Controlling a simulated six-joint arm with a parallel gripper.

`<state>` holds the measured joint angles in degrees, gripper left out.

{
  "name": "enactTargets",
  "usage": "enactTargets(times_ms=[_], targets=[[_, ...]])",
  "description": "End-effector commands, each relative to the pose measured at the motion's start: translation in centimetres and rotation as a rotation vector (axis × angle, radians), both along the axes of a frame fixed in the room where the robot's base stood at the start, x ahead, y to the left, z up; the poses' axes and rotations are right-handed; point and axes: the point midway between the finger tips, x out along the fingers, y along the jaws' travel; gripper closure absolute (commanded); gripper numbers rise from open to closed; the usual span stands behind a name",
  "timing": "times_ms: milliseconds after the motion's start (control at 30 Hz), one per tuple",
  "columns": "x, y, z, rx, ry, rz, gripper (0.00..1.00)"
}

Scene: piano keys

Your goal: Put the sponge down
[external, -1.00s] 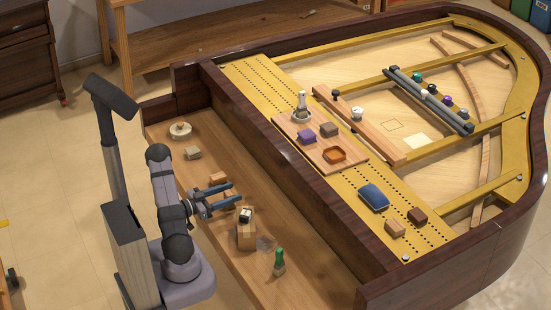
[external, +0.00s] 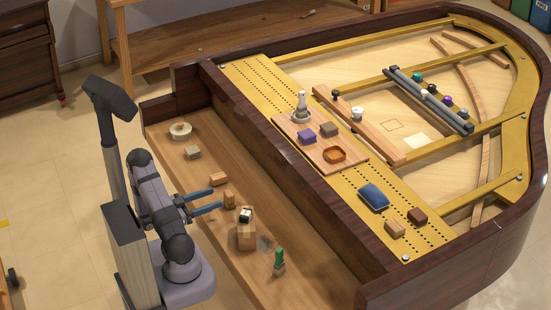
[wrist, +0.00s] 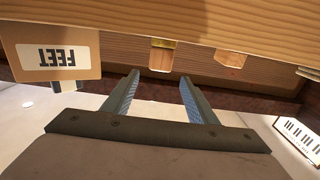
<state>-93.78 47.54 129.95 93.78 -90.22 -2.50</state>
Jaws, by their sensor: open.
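My gripper (external: 218,197) is open and empty, held low at the near side of the wooden keybed shelf (external: 205,215). Both fingers show in the wrist view (wrist: 160,78), apart with nothing between them. Just past the fingertips a small upright block (external: 229,201) stands on the shelf. In the wrist view this block (wrist: 162,57) shows a yellow band against its wood-coloured face; it looks like the sponge, though I cannot tell for certain. A blue rounded pad (external: 373,197) lies apart on the gold plate.
A small wooden block (external: 219,178) stands close beyond the fingers. A box labelled FEET (wrist: 60,58) is at one side, and a green cactus-like object (external: 279,262) stands farther along the shelf. The piano's dark inner wall (external: 290,165) rises behind.

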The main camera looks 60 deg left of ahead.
Motion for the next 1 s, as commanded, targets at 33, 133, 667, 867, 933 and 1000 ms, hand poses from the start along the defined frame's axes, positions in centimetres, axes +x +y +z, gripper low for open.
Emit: enactTargets(times_ms=[33,133,667,867,933,1000], targets=[[-0.9,0.1,0.0,0.001,0.000,0.005,0.47],[-2.2,0.1,0.0,0.001,0.000,0.004,0.47],[-4.1,-0.1,0.0,0.000,0.001,-0.001,0.47],[-4.1,0.0,0.0,0.000,0.001,-0.001,0.47],[-4.1,0.0,0.1,0.001,0.002,-0.001,0.47],[-3.6,0.3,0.3,0.004,0.015,0.004,0.47]])
